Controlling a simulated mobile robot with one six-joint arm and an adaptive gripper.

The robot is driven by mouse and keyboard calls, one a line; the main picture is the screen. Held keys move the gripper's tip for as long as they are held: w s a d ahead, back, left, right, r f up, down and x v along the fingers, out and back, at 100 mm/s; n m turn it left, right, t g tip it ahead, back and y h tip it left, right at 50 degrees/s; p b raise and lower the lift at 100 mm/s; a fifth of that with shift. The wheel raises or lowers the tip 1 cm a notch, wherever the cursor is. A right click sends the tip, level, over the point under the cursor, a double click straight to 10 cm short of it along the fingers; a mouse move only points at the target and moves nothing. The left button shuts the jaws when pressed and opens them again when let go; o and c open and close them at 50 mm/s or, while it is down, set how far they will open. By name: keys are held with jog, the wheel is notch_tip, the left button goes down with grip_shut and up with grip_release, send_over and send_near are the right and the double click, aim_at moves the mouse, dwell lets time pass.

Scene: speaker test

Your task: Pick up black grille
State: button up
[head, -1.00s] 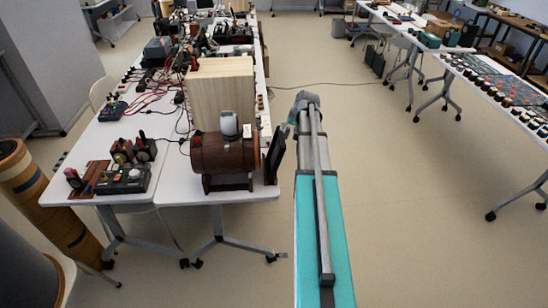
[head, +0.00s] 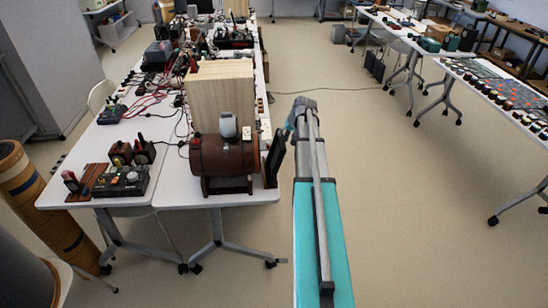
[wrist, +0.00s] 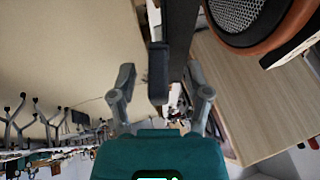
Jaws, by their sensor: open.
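The black grille (head: 274,160) stands as a thin, tilted dark panel at the right edge of the near table, beside a brown cylinder. In the wrist view, dark edge-on pieces that appear to be the grille (wrist: 182,28) run down from the top, with a dark block between the fingers. My gripper (wrist: 160,76) is open, one finger on each side of this block, with gaps visible. I cannot tell how deep the block sits between them. In the head view, my arm's end is just right of the grille, and the fingers are mostly hidden.
The brown cylinder (head: 223,156) on its stand is close left of the grille; a round mesh speaker (wrist: 243,16) shows in the wrist view. A pale wooden box (head: 220,92) stands behind. The table (head: 180,190) holds electronics and cables. Open floor lies to the right.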

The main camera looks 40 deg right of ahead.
grip_shut()
jog(key=shift+r, duration=0.1)
dwell(0.4)
notch_tip(320, 180, up, 2)
jog(key=p, duration=0.2)
jog(key=shift+r+p, duration=0.25)
jog(key=shift+p, duration=0.05)
jog(key=s+d+r+p, duration=0.9)
jog(key=d+r+p, duration=0.1)
jog(key=shift+s+r, duration=0.15)
jog(key=shift+s, duration=0.15)
jog(key=shift+d, duration=0.1)
dwell(0.3)
